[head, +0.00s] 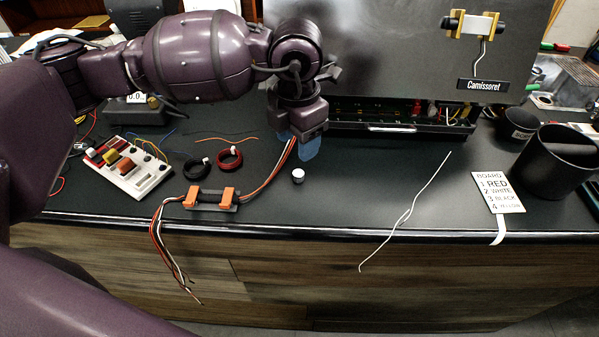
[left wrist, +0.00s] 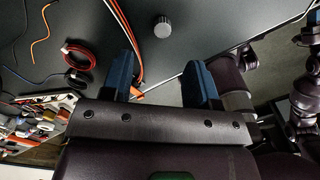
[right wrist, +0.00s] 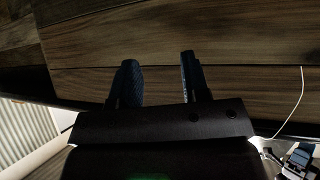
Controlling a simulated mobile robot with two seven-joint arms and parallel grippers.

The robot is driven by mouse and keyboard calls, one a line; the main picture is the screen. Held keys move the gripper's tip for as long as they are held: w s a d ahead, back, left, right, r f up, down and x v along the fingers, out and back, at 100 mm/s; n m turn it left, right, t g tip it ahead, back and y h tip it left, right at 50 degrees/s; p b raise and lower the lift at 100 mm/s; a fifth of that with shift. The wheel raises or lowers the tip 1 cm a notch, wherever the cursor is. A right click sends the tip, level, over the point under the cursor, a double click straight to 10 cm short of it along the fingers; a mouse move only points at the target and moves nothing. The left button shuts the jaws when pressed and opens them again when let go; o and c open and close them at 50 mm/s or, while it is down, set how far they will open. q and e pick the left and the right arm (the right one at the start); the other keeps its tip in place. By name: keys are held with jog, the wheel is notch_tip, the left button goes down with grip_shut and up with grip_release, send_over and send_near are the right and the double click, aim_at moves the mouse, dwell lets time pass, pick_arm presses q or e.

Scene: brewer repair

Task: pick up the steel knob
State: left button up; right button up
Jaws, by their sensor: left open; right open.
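The steel knob (head: 298,175) is a small round cap with a pale top, standing on the dark counter near its front edge. In the left wrist view the knob (left wrist: 162,27) lies ahead of the fingers, between their lines and apart from them. My left gripper (head: 299,146) is above the counter just behind the knob, its blue fingers pointing down. In the left wrist view my left gripper (left wrist: 160,80) is open and empty. My right gripper (right wrist: 158,75) is open and empty, facing the wooden counter front; it does not show in the head view.
A wire bundle in an orange-clamped holder (head: 212,199) lies left of the knob. Red (head: 229,158) and black (head: 196,169) wire coils sit behind it. A switch box (head: 128,168) is farther left. A white wire (head: 408,213) crosses the counter to the right. The brewer (head: 390,65) stands behind.

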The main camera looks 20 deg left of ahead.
aim_at(298, 173)
pick_arm(q)
notch_tip(298, 173, down, 3)
jog(key=shift+w+f, duration=0.1)
jog(key=shift+s+d+f+b, duration=0.1)
jog(key=shift+f+b, duration=0.1)
jog(key=shift+f, duration=1.1)
jog(key=shift+s+f+b, duration=0.1)
jog(key=shift+f+b, duration=0.05)
jog(key=shift+f, duration=1.1)
jog(key=shift+c, duration=0.3)
jog(key=c, duration=0.9)
